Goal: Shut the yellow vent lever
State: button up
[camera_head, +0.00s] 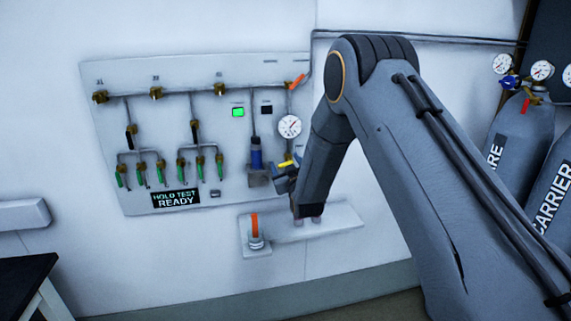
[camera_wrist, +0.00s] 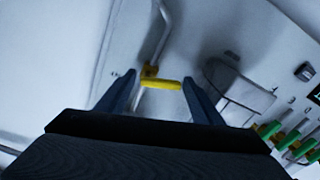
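The yellow vent lever (camera_wrist: 162,84) shows in the wrist view on a thin grey pipe, its handle lying crosswise to the pipe. In the head view the lever (camera_head: 287,162) is a small yellow piece low on the right of the wall panel, below the round gauge, partly hidden by my gripper. My gripper (camera_wrist: 159,78) is open, with one dark blue finger on each side of the lever. A gap shows beside each finger; I cannot tell whether they reach the handle's depth. My gripper (camera_head: 283,180) also shows in the head view, close to the panel.
The wall panel (camera_head: 100,76) carries several green-handled valves (camera_head: 181,172), a pressure gauge (camera_head: 289,126) and a display (camera_head: 176,199) reading "HOLD TEST READY". An orange-handled part (camera_head: 254,228) stands on a shelf (camera_head: 345,215) below. Gas cylinders (camera_head: 524,120) stand at the right.

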jog(key=c, duration=0.9)
jog(key=m+b, duration=0.2)
jog(key=shift+b, duration=0.3)
jog(key=shift+r+m+b, duration=0.3)
jog(key=shift+m+b, duration=0.2)
jog(key=shift+m, duration=0.3)
jog(key=o, duration=1.1)
jog(key=shift+c, duration=0.2)
jog(key=b+v, duration=0.2)
jog(key=v, duration=0.6)
jog(key=shift+w, duration=0.1)
